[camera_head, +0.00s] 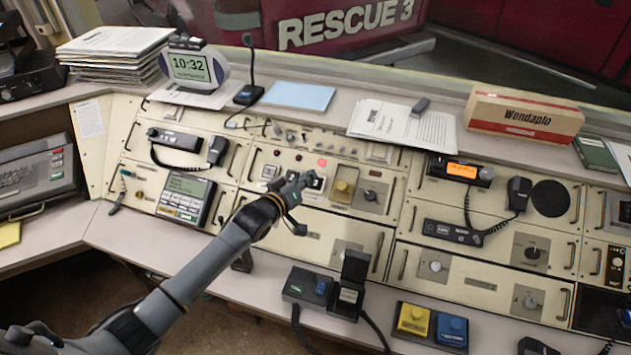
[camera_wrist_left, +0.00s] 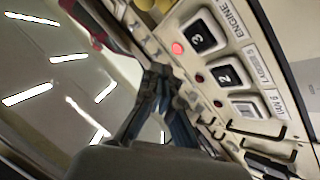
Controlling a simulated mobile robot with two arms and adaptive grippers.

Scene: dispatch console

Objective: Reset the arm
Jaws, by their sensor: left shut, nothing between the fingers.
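My left gripper (camera_head: 296,186) is shut and empty. It reaches in from the left over the middle of the cream console panel (camera_head: 340,228), at a row of push buttons. In the left wrist view, its closed fingertips (camera_wrist_left: 160,78) are close to the panel; I cannot tell whether they touch it. The lamps beside the other buttons are dark. My right gripper is out of view.
A desk microphone (camera_head: 249,93) and clock (camera_head: 191,68) stand behind. A black device (camera_head: 328,290) and a yellow-and-blue pedal box (camera_head: 431,325) are in front. Radios with handsets flank the middle panel.

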